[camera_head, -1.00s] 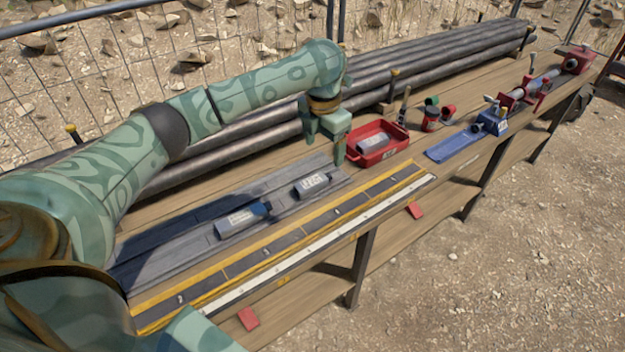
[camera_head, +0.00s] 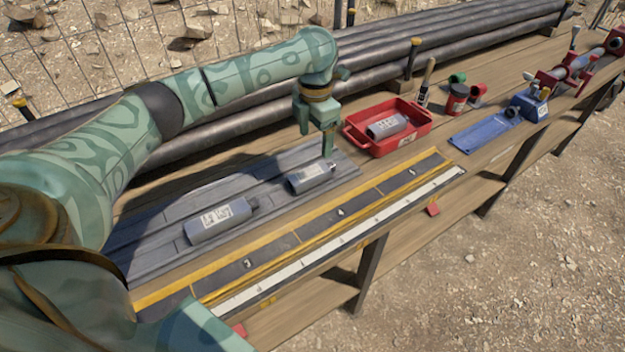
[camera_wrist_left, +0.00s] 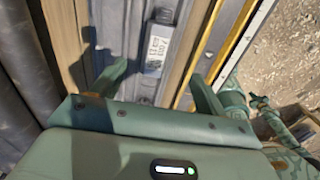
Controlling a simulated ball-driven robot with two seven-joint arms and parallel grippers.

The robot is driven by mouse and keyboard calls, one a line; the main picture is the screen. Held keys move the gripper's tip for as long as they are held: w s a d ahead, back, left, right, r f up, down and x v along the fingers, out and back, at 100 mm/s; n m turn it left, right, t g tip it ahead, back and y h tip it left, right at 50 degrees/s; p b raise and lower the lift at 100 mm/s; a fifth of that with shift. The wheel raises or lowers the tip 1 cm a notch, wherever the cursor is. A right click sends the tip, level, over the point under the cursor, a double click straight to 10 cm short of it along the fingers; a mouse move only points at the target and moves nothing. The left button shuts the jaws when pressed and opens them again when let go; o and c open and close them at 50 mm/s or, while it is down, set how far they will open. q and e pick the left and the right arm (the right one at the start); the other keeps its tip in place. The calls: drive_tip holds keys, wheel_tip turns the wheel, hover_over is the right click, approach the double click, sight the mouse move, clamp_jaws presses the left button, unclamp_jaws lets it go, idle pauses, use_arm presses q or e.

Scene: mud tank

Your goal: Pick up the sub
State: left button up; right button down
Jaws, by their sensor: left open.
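Two grey cylindrical subs with white labels lie on a ribbed grey mat (camera_head: 150,232): a nearer sub (camera_head: 220,220) and a farther sub (camera_head: 311,176). A third sub (camera_head: 387,126) lies in a red tray (camera_head: 418,130). My left gripper (camera_head: 317,143) points down over the farther sub, its fingers apart and empty.
Long dark pipes (camera_head: 380,68) run along the back of the wooden bench. A yellow-edged strip (camera_head: 330,214) and white ruler (camera_head: 350,237) run along the front. Red and green cups (camera_head: 457,98), a blue mat (camera_head: 486,132) and a red vise (camera_head: 575,70) stand farther right.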

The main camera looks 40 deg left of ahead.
use_arm(q)
drive_tip(key=b, duration=0.2)
hover_over(311, 172)
drive_tip(key=f, duration=0.3)
drive_tip(key=w+f, duration=0.1)
drive_tip(key=f, duration=0.1)
drive_tip(key=shift+d+f, duration=0.25)
drive_tip(key=shift+f, duration=0.05)
drive_tip(key=f+b, duration=0.1)
drive_tip(key=f, duration=0.2)
drive_tip(key=s+f+b, duration=0.1)
drive_tip(key=f, duration=0.1)
drive_tip(key=shift+a+f+b, duration=0.3)
drive_tip(key=shift+a+b, duration=0.05)
drive_tip(key=shift+r, duration=0.15)
use_arm(e)
drive_tip(key=f, duration=0.1)
drive_tip(key=s+f, duration=0.1)
drive_tip(key=f, duration=0.3)
drive_tip(key=shift+s, duration=0.3)
use_arm(q)
drive_tip(key=shift+c, duration=0.8)
drive_tip(key=shift+r, duration=0.1)
clamp_jaws()
use_arm(e)
drive_tip(key=shift+a, duration=0.1)
